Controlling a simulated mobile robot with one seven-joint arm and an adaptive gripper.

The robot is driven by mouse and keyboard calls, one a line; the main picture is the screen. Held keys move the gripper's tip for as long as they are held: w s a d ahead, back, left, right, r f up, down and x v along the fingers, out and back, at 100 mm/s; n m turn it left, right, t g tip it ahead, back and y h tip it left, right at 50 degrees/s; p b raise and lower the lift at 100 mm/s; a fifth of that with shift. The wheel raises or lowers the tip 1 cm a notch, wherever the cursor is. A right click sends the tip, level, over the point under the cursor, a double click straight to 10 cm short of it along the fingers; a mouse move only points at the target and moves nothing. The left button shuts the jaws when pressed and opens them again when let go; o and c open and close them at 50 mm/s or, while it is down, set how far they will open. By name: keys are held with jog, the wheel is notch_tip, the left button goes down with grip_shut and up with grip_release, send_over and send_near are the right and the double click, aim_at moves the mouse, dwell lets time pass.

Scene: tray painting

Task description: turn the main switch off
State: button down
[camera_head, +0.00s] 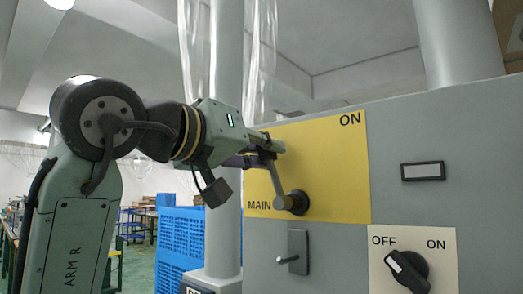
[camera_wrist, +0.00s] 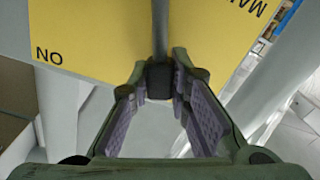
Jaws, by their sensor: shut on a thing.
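The main switch is a grey lever (camera_head: 277,180) on a round dark pivot (camera_head: 293,202), mounted on a yellow plate (camera_head: 335,165) marked MAIN and ON. The lever slants up and slightly left from the pivot. My gripper (camera_head: 270,147) comes in from the left and is shut on the lever's upper end. In the wrist view, my gripper (camera_wrist: 160,75) has its purple-padded fingers on both sides of the dark grip (camera_wrist: 158,84) at the lever's end. The lever's shaft (camera_wrist: 160,30) runs up from it, over the yellow plate (camera_wrist: 95,35). The fingers partly hide the grip in the head view.
Below the plate, a small grey latch (camera_head: 297,250) sticks out of the cabinet. A black rotary knob (camera_head: 408,270) with OFF and ON labels sits lower right, and a blank label frame (camera_head: 423,171) above it. Blue crates (camera_head: 180,240) stand left behind my arm.

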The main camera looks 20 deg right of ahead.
jog(key=shift+w+a+f+n+b, duration=0.45)
jog(key=shift+w+f+n, duration=0.15)
jog(key=shift+n, duration=0.6)
jog(key=shift+w+a+f+n+b, duration=0.3)
jog(key=shift+w+a+f+n, duration=0.25)
jog(key=shift+n, duration=0.65)
jog(key=shift+w+d, duration=0.1)
jog(key=shift+d, duration=0.05)
jog(key=c, duration=1.5)
grip_release()
jog(key=shift+r, duration=0.1)
jog(key=v, duration=1.2)
